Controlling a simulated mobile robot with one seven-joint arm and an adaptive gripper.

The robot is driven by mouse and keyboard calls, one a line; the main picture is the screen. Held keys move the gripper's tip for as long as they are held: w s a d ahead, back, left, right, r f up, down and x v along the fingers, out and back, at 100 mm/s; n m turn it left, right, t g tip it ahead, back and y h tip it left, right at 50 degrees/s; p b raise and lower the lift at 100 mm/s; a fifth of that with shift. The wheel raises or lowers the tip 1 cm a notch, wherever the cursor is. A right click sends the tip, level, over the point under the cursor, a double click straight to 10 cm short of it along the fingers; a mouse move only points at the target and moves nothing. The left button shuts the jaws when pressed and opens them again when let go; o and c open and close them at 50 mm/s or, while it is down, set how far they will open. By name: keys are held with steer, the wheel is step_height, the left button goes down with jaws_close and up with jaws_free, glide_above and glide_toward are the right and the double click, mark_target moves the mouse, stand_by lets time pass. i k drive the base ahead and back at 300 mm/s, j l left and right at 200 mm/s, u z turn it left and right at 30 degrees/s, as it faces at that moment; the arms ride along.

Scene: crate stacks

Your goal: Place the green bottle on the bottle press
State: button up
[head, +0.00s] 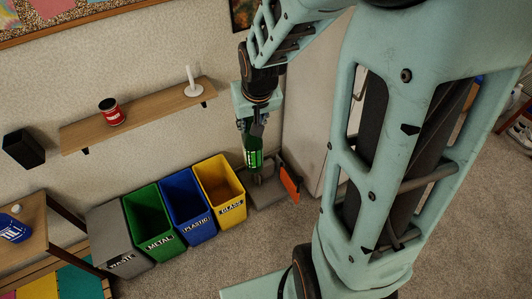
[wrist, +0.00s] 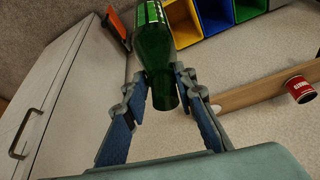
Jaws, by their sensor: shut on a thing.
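My gripper (head: 252,125) is shut on the green bottle (head: 254,154) and holds it in the air, hanging below the fingers. In the wrist view, my gripper (wrist: 162,88) has its two fingers on either side of the bottle (wrist: 153,40), at its narrower end. What looks like the bottle press, a grey device with an orange part (head: 289,180), sits low by the wall, right of the yellow bin. The bottle appears above it and covers part of it. The orange part also shows in the wrist view (wrist: 119,31).
Grey waste, green metal, blue plastic and yellow glass (head: 220,191) bins stand left of the press. A wooden shelf (head: 145,115) above holds a red can (head: 111,112) and a white stand (head: 193,85). A pale cabinet (wrist: 62,90) stands right of the press in the head view.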

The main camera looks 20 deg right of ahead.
mark_target(268, 184)
steer(key=l+z, duration=0.15)
steer(key=l, duration=0.7)
steer(key=l+z, duration=0.15)
steer(key=l, duration=0.65)
steer(key=i, duration=0.05)
